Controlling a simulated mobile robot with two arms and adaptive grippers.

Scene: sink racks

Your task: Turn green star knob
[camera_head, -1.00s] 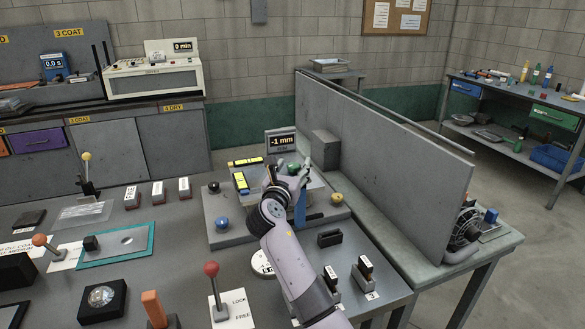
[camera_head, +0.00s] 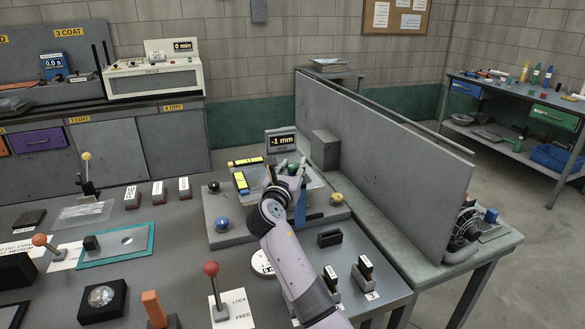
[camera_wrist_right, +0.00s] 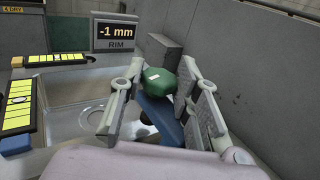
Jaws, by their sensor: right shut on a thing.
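The green star knob (camera_wrist_right: 160,82) shows in the right wrist view as a dark green block with a small white mark, above a blue post (camera_wrist_right: 160,118). It also shows, small and partly covered, in the head view (camera_head: 293,169). My right gripper (camera_wrist_right: 163,95) has one finger on each side of the knob and is shut on it. In the head view my right gripper (camera_head: 293,173) is over the right part of the grey sink fixture. A display (camera_head: 281,142) behind it reads -1 mm. My left gripper is not in view.
A blue knob (camera_head: 222,223) and a yellow knob (camera_head: 336,199) sit on the fixture's base. Yellow level strips (camera_head: 241,183) line the basin. A tall grey panel (camera_head: 390,130) stands close on the right. A red-topped lever (camera_head: 212,270) stands in front.

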